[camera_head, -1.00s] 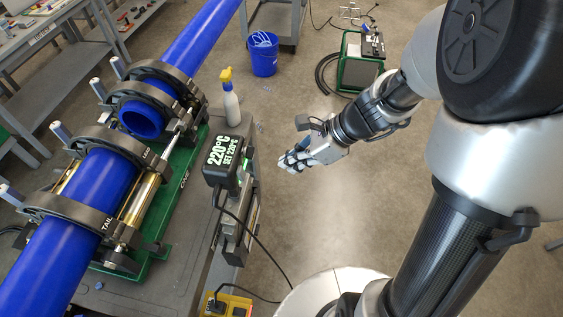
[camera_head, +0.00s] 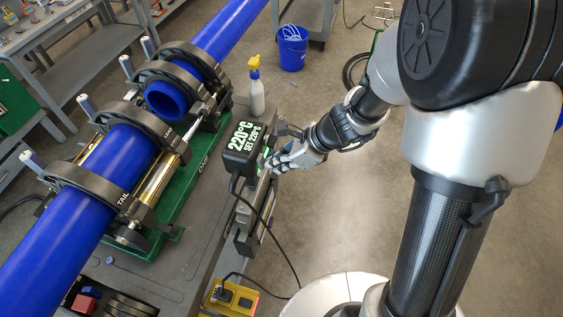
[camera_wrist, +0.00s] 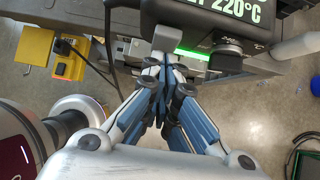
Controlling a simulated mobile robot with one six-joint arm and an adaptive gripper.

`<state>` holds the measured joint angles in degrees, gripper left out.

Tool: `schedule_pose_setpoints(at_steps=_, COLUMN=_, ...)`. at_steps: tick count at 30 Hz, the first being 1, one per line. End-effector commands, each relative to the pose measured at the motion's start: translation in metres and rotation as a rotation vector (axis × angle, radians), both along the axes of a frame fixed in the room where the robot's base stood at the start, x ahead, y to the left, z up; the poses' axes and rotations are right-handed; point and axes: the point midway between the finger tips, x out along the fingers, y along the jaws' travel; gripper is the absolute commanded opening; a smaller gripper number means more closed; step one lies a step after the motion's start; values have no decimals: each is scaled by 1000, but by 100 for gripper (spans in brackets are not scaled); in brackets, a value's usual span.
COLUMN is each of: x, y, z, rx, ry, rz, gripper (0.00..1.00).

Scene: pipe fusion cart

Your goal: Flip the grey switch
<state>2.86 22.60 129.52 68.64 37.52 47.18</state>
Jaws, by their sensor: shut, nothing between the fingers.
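The black control box (camera_head: 241,149) of the heater shows "220°C, SET 220°C" and hangs at the cart's right edge. It also shows at the top of the wrist view (camera_wrist: 190,14). A light grey piece (camera_wrist: 167,38), apparently the grey switch, sticks out below the box beside a lit green strip (camera_wrist: 193,54). My gripper (camera_head: 270,164) is shut and empty, close to the box's right side. In the wrist view its fingertips (camera_wrist: 163,62) are at the grey piece and partly cover it. I cannot tell whether they touch.
A dark knob (camera_wrist: 228,47) sits right of the green strip. A black cable (camera_head: 272,238) hangs from the box to a yellow box (camera_head: 229,297). A spray bottle (camera_head: 256,93) stands behind the box. Blue pipes (camera_head: 128,160) lie clamped at left.

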Motion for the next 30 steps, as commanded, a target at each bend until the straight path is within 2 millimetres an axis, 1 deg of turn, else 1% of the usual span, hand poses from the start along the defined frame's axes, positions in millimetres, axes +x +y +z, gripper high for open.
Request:
schedule_pose_setpoints(at_steps=5, x=0, y=0, z=-2, rx=8, ry=-2, rz=-1, gripper=0)
schedule_pose_setpoints(at_steps=9, x=1, y=2, z=-9, rx=48, ry=-16, rz=-2, gripper=0)
schedule_pose_setpoints(at_steps=15, x=2, y=6, z=-13, rx=112, ry=-41, rz=0, gripper=0)
schedule_pose_setpoints(at_steps=17, x=2, y=6, z=-8, rx=109, ry=-39, rz=1, gripper=0)
schedule_pose_setpoints(at_steps=25, x=2, y=7, z=-4, rx=108, ry=-39, rz=1, gripper=0)
schedule_pose_setpoints(at_steps=30, x=2, y=7, z=4, rx=108, ry=-39, rz=1, gripper=0)
